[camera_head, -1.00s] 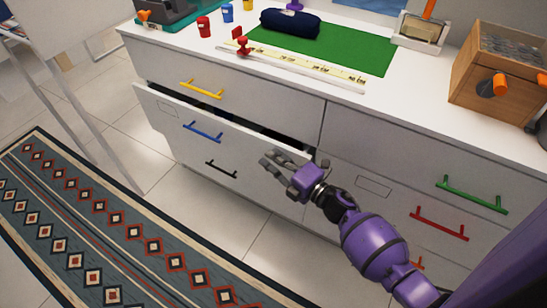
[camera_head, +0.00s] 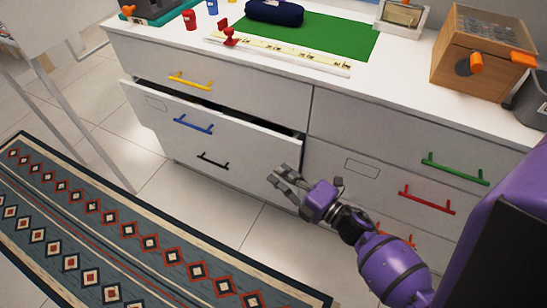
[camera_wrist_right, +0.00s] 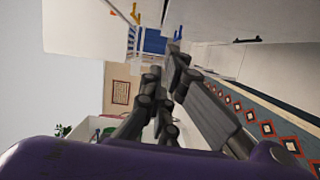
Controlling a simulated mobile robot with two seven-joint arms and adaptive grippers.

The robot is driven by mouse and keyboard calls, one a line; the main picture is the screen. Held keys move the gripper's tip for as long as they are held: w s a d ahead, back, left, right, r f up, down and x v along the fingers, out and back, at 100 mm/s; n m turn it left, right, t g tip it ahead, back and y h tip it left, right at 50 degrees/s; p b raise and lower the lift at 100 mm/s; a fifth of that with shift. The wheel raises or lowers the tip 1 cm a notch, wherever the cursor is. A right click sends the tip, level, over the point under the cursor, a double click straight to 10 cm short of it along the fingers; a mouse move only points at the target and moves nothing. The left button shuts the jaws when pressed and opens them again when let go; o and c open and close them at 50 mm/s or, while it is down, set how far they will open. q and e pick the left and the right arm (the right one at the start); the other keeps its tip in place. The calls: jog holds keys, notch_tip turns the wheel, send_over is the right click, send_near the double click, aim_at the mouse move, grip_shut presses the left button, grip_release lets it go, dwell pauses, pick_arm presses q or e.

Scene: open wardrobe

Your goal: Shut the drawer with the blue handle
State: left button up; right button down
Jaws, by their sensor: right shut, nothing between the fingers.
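The drawer with the blue handle (camera_head: 240,147) is partly open. A dark gap shows above its front, which stands out from the cabinet. Its blue handle (camera_head: 193,124) also shows in the right wrist view (camera_wrist_right: 178,32). My right gripper (camera_head: 278,178) is shut and empty. My left gripper is not in view.
The drawer with the yellow handle (camera_head: 190,81) is above, and a black handle (camera_head: 213,161) is below. Green (camera_head: 455,169) and red (camera_head: 427,200) handles are at the right. The worktop holds a wooden box (camera_head: 487,45) and a pencil case (camera_head: 274,12). Floor in front is free beside the rug (camera_head: 120,235).

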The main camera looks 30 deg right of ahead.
jog(key=a+m+t+h, duration=0.2)
jog(key=a+m+h, duration=0.2)
jog(key=m+h, duration=0.1)
jog(key=w+d+g+h, duration=0.1)
jog(key=w+d+h, duration=0.3)
jog(key=w, duration=0.7)
jog(key=shift+d+f, duration=0.45)
jog(key=shift+d, duration=0.1)
